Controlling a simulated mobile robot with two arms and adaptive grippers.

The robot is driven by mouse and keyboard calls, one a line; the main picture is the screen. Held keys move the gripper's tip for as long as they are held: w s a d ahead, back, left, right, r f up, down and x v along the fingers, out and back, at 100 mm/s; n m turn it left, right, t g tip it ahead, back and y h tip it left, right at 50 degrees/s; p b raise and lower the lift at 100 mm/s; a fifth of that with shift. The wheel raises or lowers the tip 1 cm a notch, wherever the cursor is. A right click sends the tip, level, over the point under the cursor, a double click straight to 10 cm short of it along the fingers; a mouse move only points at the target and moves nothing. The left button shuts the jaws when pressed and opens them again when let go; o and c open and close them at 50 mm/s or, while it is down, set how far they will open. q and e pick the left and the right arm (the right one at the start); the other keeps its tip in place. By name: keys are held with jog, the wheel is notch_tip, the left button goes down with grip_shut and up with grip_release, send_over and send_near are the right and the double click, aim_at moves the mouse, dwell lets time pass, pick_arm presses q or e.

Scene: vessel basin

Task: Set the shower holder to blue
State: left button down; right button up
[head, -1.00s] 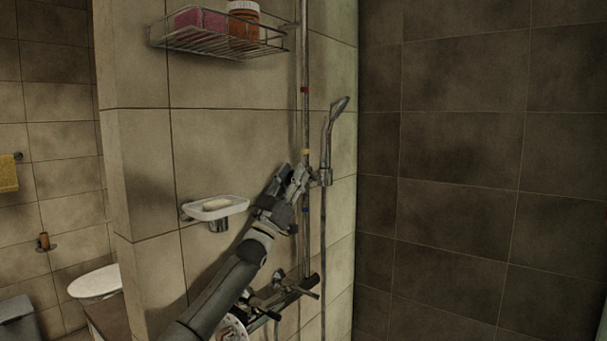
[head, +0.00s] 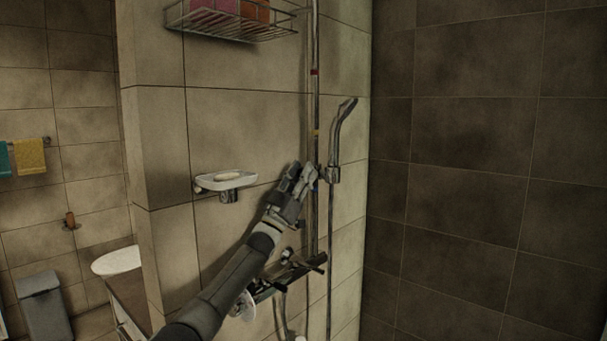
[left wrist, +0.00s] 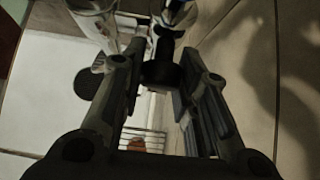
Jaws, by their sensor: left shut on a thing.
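The shower holder (head: 332,174) is on the upright rail (head: 315,105) and carries the silver hand shower (head: 341,125). The rail has a red band (head: 314,72) high up and a yellow band (head: 316,133) above the holder. A bit of the blue band (head: 316,187) shows just below the holder's level, beside my fingers. My left gripper (head: 306,176) is shut on the holder's left side at the rail. In the left wrist view, a dark round knob (left wrist: 161,73) of the holder sits between the fingers. My right gripper is out of view.
A soap dish (head: 226,181) is on the wall left of my gripper. A wire basket (head: 232,38) hangs above. The mixer bar (head: 292,275) with its handles is below. The hose (head: 330,260) hangs right of the rail.

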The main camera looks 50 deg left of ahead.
pick_arm(q)
jog(key=c, duration=1.1)
grip_release()
jog(key=shift+w+f, duration=0.1)
jog(key=shift+s+d+f, duration=0.1)
jog(key=shift+s+d, duration=0.15)
jog(key=shift+s, duration=1.9)
jog(key=shift+s+d+f, duration=0.1)
jog(key=shift+s+d, duration=0.15)
jog(key=shift+s, duration=1.95)
jog(key=shift+s+d+f, duration=0.1)
jog(key=shift+s+d, duration=0.15)
jog(key=shift+s, duration=1.9)
